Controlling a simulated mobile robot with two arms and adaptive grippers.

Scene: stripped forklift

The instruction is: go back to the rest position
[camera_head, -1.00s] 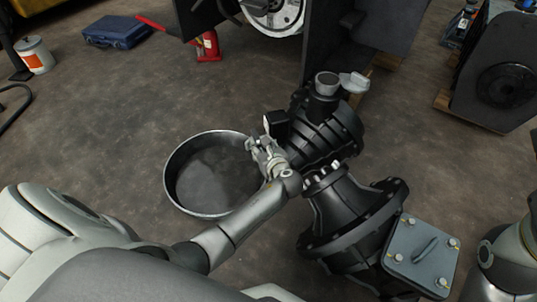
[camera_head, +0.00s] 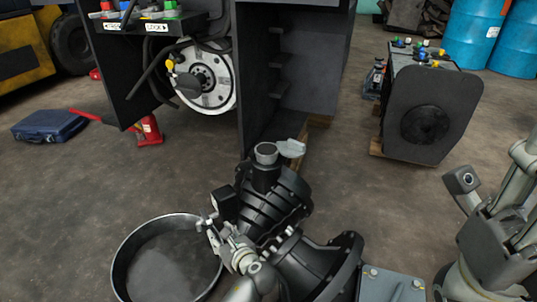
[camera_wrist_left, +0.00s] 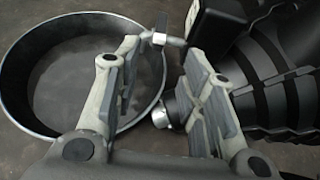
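My left gripper (camera_head: 210,222) is between the round pan and the black gear housing (camera_head: 272,205). In the left wrist view its two fingers (camera_wrist_left: 160,88) stand apart with nothing gripped between them. A small metal lever (camera_wrist_left: 160,39) shows beyond the fingertips, and a metal fitting (camera_wrist_left: 180,108) shows near the right finger. My right arm (camera_head: 500,235) rises at the right edge of the head view. A block with a round dark face sits on its upper left. I cannot clearly make out the right fingertips.
The pan (camera_head: 122,262) lies on the floor at lower left, and its rim is close to my left gripper. The forklift body (camera_head: 300,75) stands behind the housing. A black unit (camera_head: 425,115) stands at the right. Open floor lies between that unit and the housing.

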